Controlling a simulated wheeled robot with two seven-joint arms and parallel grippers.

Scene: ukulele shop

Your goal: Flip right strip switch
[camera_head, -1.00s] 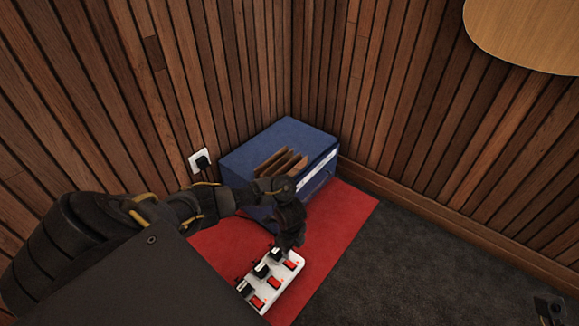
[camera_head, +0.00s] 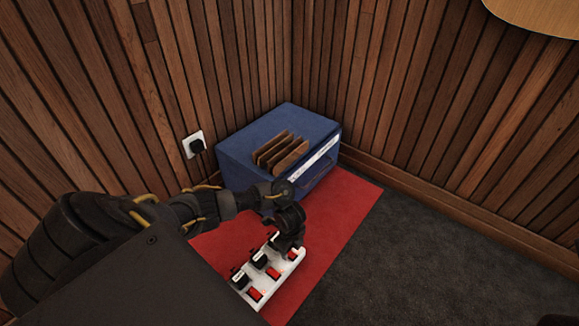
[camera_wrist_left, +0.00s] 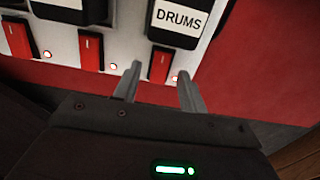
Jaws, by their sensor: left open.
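The white power strip (camera_head: 241,285) lies on the red mat with black plugs and a row of red rocker switches. The right switch (camera_head: 291,254) is at its far end; it also shows in the wrist view (camera_wrist_left: 160,66), beside a plug labelled DRUMS (camera_wrist_left: 178,20). My left gripper (camera_head: 287,243) hangs over that end of the strip and partly hides it. In the wrist view its two fingers (camera_wrist_left: 158,84) are apart, one on each side of the right switch's lower end, with nothing held. Whether they touch it, I cannot tell. Small lights glow by the switches.
A blue box (camera_head: 280,126) with brown slats in its top stands behind the strip. A wall socket (camera_head: 194,144) with a black plug is on the wood-slat wall. The red mat (camera_head: 335,215) is bare right of the strip, with dark carpet (camera_head: 420,260) beyond.

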